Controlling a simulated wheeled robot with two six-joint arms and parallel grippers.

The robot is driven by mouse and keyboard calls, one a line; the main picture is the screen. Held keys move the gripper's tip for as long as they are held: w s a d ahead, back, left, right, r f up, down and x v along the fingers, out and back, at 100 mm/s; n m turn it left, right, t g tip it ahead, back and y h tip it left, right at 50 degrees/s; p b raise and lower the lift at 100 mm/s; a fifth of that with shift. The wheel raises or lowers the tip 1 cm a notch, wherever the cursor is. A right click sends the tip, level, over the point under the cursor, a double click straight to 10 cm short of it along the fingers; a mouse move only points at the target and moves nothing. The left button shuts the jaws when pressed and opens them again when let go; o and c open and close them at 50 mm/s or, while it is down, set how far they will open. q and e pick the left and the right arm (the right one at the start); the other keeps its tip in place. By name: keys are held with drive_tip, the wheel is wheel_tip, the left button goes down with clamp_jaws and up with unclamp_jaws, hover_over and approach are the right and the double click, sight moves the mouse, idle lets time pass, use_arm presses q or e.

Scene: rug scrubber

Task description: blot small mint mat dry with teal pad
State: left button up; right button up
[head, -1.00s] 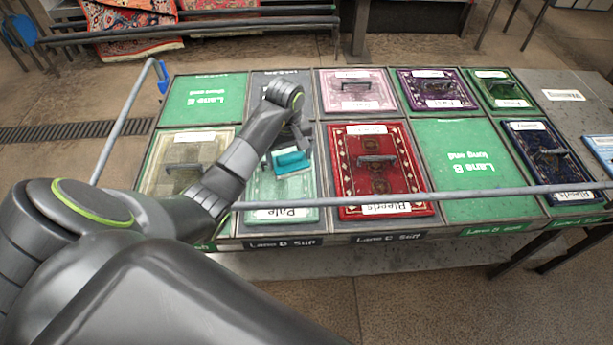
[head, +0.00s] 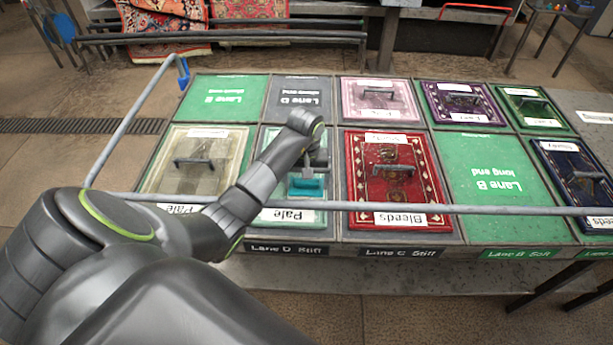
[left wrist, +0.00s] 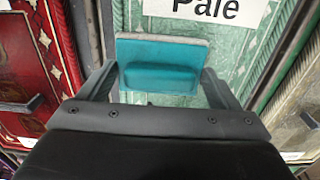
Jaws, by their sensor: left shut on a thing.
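The small mint mat (head: 318,205) lies in the Lane D bay, with a white "Pale" label at its near end. My arm covers part of it in the head view. The left wrist view shows its mint pattern (left wrist: 252,55) around the pad. My left gripper (head: 313,166) is over the mat, shut on the teal pad (head: 306,186). The teal pad also shows between the fingers in the left wrist view (left wrist: 160,72). It is close beside the label; I cannot tell whether it touches the mat. My right gripper is not in view.
A red "Bleeds" mat (head: 400,190) with a handle lies to the right, and a beige mat (head: 170,150) to the left. A grey rail (head: 420,208) crosses in front of the bays. Green Lane B (head: 490,180) and Lane E (head: 222,98) panels are bare.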

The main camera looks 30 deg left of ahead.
use_arm(q)
drive_tip(key=shift+f, duration=0.4)
drive_tip(key=shift+d, duration=0.1)
drive_tip(key=shift+f, duration=0.15)
drive_tip(key=shift+f+b, duration=0.25)
drive_tip(key=shift+b, duration=0.2)
drive_tip(key=shift+r, duration=0.1)
idle(0.5)
drive_tip(key=shift+s+f, duration=0.15)
drive_tip(key=shift+f, duration=0.05)
idle(1.2)
